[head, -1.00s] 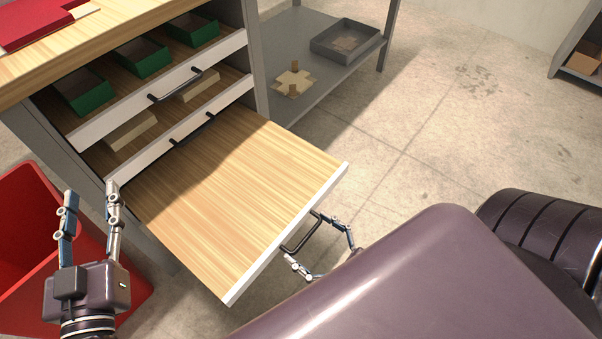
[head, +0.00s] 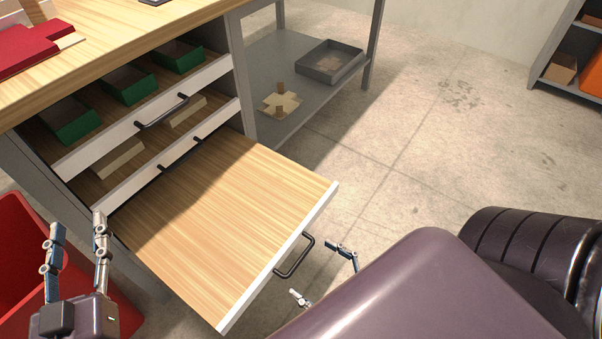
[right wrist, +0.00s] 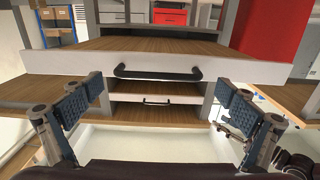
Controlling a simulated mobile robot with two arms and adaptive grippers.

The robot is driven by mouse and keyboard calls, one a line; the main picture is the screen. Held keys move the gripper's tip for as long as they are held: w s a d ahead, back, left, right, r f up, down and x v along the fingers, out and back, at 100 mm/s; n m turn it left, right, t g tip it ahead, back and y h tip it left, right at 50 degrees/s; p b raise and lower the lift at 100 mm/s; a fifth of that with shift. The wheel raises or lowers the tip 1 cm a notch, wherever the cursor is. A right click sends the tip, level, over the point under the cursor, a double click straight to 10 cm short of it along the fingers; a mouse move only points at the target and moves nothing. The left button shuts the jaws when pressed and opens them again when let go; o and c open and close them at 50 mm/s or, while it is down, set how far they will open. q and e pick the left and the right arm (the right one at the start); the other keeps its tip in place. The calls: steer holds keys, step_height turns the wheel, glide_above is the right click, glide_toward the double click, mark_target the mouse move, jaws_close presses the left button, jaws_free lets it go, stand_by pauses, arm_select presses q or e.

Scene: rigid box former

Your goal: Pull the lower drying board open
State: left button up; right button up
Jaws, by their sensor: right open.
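The lower drying board (head: 225,220) is a wooden slab with a white front edge, pulled far out of the bench. Its black handle (head: 298,258) is on the front edge; it also shows in the right wrist view (right wrist: 158,74). My right gripper (head: 316,270) is open and empty, just off the handle, with its palm hidden behind my own body. In the right wrist view my right gripper (right wrist: 160,92) has its fingers spread wide, one on each side of the handle. My left gripper (head: 77,228) is open and empty, left of the board.
Above the board are two white-fronted levels with black handles; the upper holds several green trays (head: 128,84). A red bin (head: 25,250) stands at the left. A grey shelf with a grey tray (head: 332,61) is behind.

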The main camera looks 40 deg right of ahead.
steer(key=v, duration=0.8)
steer(key=shift+s, duration=0.3)
steer(key=shift+d, duration=0.1)
steer(key=shift+s, duration=0.1)
